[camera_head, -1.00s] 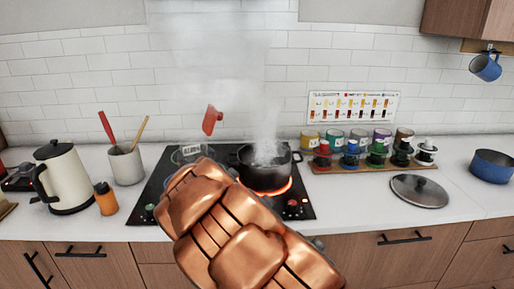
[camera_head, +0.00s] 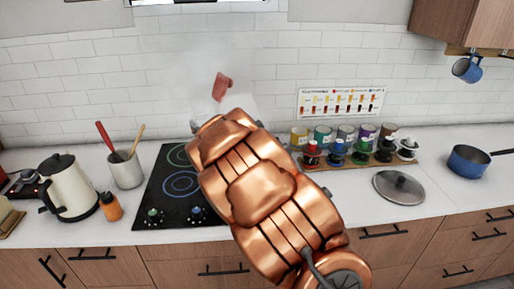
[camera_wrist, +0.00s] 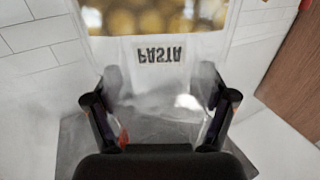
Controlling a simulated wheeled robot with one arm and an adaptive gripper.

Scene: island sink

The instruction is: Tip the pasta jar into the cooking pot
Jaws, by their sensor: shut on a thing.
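The pasta jar is clear, with a white label (camera_wrist: 160,56) reading PASTA upside down in the wrist view. Golden, blurred pasta (camera_wrist: 150,18) shows at the top of that view. My gripper (camera_wrist: 161,103) is shut on the jar, one black finger on each side. In the head view my copper-coloured arm hides the gripper and most of the jar; only a faint clear outline shows above it. The cooking pot is hidden behind my arm in the head view, and I cannot make it out in the wrist view. Faint steam rises there.
A red piece (camera_head: 222,87) shows above my arm; I cannot tell what it belongs to. The black hob (camera_head: 166,205) is partly covered. A kettle (camera_head: 67,190) and utensil crock (camera_head: 126,170) stand left. Several jars, a glass lid (camera_head: 399,187) and a blue pan (camera_head: 468,161) are right.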

